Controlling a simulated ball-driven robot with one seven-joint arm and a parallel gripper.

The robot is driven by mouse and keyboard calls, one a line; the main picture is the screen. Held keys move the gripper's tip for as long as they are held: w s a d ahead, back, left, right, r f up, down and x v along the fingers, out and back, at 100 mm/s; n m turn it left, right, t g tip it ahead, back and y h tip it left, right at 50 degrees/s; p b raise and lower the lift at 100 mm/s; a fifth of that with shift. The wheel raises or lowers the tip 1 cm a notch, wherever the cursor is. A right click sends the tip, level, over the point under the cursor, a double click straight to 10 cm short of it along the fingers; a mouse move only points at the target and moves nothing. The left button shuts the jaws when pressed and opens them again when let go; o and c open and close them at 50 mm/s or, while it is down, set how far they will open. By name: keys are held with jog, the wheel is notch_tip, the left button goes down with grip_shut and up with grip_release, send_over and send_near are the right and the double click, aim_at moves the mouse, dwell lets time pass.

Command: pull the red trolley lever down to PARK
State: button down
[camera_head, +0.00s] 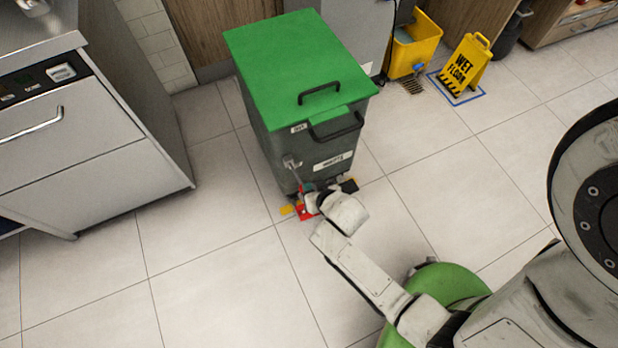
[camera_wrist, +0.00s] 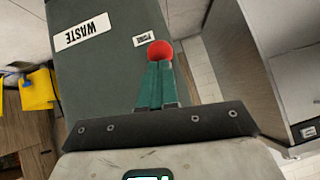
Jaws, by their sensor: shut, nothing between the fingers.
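A round red knob (camera_wrist: 160,50), apparently of the trolley lever, shows in the wrist view against the dark side of the waste bin (camera_wrist: 105,75). My gripper's green fingers (camera_wrist: 158,70) are together, with nothing between them. Their tips overlap the knob's lower edge in that view; I cannot tell whether they touch it. In the head view the bin (camera_head: 310,160) has a green lid (camera_head: 300,65) and stands on the floor. My gripper (camera_head: 308,190) is low at its front, near red parts (camera_head: 304,212) at the base. The lever's shaft is hidden.
A steel counter unit (camera_head: 85,130) stands left of the bin. A yellow bucket (camera_head: 415,45) and a yellow wet floor sign (camera_head: 466,65) stand behind to the right. Bare tiled floor (camera_head: 220,270) lies in front and to the left.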

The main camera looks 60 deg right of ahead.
notch_tip(320, 180, down, 7)
jog(key=s+b, duration=0.1)
jog(key=b, duration=0.5)
jog(key=shift+a, duration=0.4)
jog(key=shift+s, duration=0.1)
jog(key=shift+r, duration=0.1)
